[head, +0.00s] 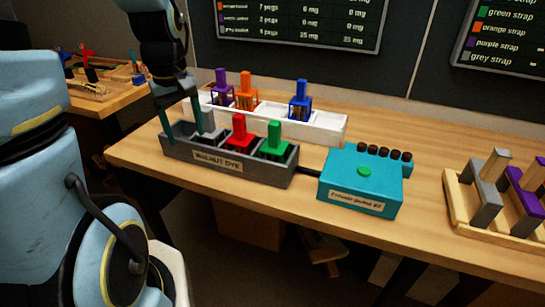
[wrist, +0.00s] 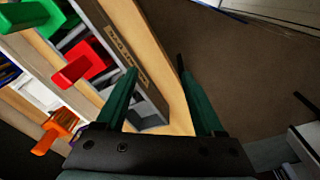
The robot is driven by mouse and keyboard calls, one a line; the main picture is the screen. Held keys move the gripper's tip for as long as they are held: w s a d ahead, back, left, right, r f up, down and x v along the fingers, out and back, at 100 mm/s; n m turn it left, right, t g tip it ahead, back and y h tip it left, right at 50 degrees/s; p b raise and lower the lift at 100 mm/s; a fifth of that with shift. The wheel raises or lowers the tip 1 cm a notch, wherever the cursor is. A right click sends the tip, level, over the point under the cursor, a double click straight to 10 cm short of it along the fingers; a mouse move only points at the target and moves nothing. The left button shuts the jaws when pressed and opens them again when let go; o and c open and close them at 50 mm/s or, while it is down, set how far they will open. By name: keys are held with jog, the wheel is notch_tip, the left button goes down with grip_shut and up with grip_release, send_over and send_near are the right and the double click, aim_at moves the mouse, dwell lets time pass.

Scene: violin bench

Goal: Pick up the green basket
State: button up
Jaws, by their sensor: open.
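The green basket (head: 274,140) stands upright in the right compartment of the grey tray marked "WALNUT DYE" (head: 290,172). Its upright green handle also shows at the top left of the wrist view (wrist: 30,14). The red basket (head: 239,132) stands in the compartment to its left. My gripper (head: 183,128) is open and empty, pointing down by the tray's left end, well left of the green basket. In the wrist view, the open fingers (wrist: 156,68) are over the tray's edge and the bench edge.
A white rack (head: 325,130) behind the tray holds purple (head: 221,85), orange (head: 246,88) and blue (head: 300,95) baskets. A teal box (head: 360,182) with a green button stands right of the tray. A wooden rack (head: 490,222) stands at the far right. Bare bench lies between.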

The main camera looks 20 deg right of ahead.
jog(key=w+d+r+n+p, duration=0.1)
jog(key=d+r+n, duration=0.15)
jog(key=d, duration=0.75)
jog(key=n+g+p, duration=0.1)
jog(key=n, duration=0.3)
send_near(275, 135)
jog(key=shift+w+a+f, duration=0.2)
jog(key=shift+w+f, duration=0.05)
jog(key=shift+w, duration=0.45)
jog(key=shift+s+d+f, duration=0.1)
jog(key=shift+d+f, duration=0.05)
jog(key=shift+d, duration=0.15)
notch_tip(275, 135, down, 5)
jog(key=shift+f+p, duration=0.25)
jog(key=shift+p, duration=0.4)
jog(key=shift+d+f+p, duration=0.15)
jog(key=shift+f+p, duration=0.4)
jog(key=shift+f, duration=0.7)
jog(key=shift+d+f+p, duration=0.15)
jog(key=shift+f+p, duration=0.35)
jog(key=shift+f, duration=0.75)
grip_shut()
